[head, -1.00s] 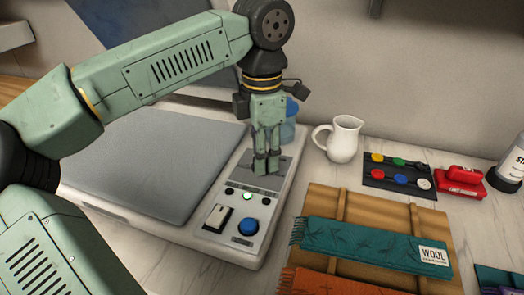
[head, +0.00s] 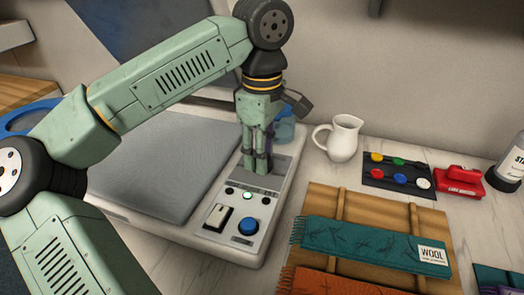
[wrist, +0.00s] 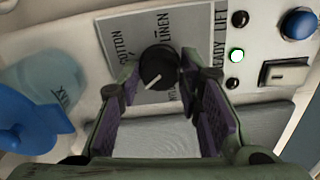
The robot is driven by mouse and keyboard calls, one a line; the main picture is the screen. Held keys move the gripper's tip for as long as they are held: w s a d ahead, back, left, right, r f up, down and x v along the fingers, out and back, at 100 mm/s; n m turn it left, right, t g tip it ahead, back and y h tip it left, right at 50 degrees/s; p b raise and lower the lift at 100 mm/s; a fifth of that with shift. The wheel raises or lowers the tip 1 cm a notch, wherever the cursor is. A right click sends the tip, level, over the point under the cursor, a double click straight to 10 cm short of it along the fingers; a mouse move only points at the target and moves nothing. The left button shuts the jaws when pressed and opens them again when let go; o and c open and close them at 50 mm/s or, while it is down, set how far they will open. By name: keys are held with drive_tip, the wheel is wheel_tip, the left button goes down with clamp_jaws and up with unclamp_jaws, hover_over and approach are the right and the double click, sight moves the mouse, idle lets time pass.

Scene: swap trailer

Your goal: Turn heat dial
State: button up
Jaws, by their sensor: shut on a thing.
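The heat dial (wrist: 158,67) is a round black knob with a white pointer line on a grey plate (wrist: 115,38). The plate carries COTTON and LINEN lettering and a third, partly hidden label. The pointer slants to the lower left in the wrist view. My gripper (wrist: 157,82) has a finger on either side of the dial and is shut on it. In the head view, my gripper (head: 257,163) points down at the plate on the press's control panel (head: 255,215), and its fingers hide the dial.
The panel has a lit green light (head: 247,196), a rocker switch (head: 217,216) and a blue button (head: 247,228). A grey pad (head: 150,165) lies to the left. A blue translucent bottle (head: 287,125) stands close behind my gripper. A white jug (head: 342,138) and a scarf board (head: 330,205) are to the right.

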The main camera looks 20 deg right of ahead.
drive_tip(key=shift+m, duration=0.7)
drive_tip(key=o, duration=1.2)
wheel_tip(320, 180, up, 12)
drive_tip(key=shift+r, duration=0.1)
drive_tip(key=shift+s, duration=0.1)
